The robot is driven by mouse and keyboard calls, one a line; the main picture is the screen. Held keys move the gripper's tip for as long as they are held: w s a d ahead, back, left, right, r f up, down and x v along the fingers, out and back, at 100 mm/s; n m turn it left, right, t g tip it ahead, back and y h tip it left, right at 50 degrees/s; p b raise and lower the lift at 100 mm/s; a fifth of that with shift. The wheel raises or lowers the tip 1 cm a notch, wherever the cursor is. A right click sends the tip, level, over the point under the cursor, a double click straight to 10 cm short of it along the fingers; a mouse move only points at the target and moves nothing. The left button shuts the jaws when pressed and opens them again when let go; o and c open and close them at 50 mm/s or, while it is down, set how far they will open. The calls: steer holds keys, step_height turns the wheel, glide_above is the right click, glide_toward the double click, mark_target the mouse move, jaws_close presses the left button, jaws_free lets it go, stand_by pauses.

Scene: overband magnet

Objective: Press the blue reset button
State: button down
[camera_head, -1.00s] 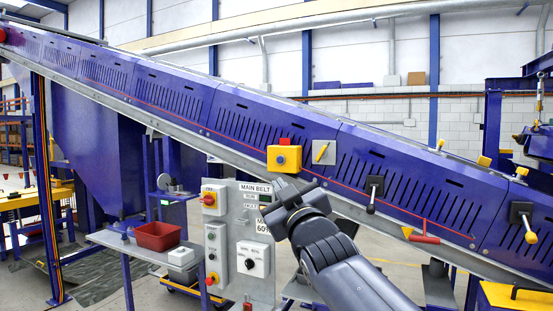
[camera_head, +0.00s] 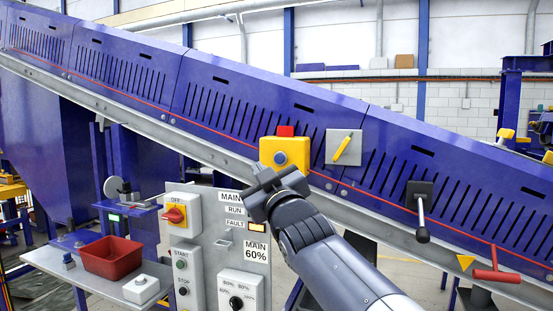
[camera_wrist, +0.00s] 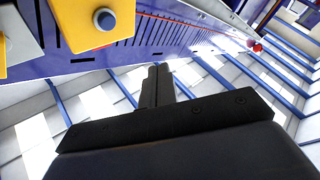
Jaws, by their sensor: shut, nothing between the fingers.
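The blue reset button (camera_head: 280,158) is a small round knob on the front of a yellow box (camera_head: 298,150) with a red piece on top, mounted on the blue conveyor side. In the wrist view the blue button (camera_wrist: 104,19) shows at the upper left on the yellow box (camera_wrist: 88,38). My gripper (camera_head: 260,183) is shut and empty, just below and left of the yellow box in the head view. In the wrist view its closed fingers (camera_wrist: 157,72) point up the picture, to the right of and below the button, apart from it.
A grey control panel (camera_head: 222,255) with a red-and-yellow switch (camera_head: 175,214) stands below left. A grey plate with a yellow handle (camera_head: 343,148), a black lever (camera_head: 421,210) and a red handle (camera_head: 495,276) are to the right. A red bin (camera_head: 112,257) sits on a bench.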

mark_target(278, 164)
steer(key=shift+w, duration=0.1)
steer(key=shift+w+d+p, duration=0.5)
steer(key=shift+w+p, duration=0.75)
steer(key=shift+w, duration=0.1)
steer(key=shift+w+d+p, duration=0.5)
steer(key=shift+w+p, duration=0.7)
steer(key=shift+w, duration=0.15)
steer(key=shift+w+d+p, duration=0.5)
steer(key=shift+w+p, duration=0.75)
steer(key=shift+w, duration=0.1)
steer(key=shift+w, duration=0.1)
steer(key=shift+w+d, duration=0.15)
steer(key=shift+w, duration=0.15)
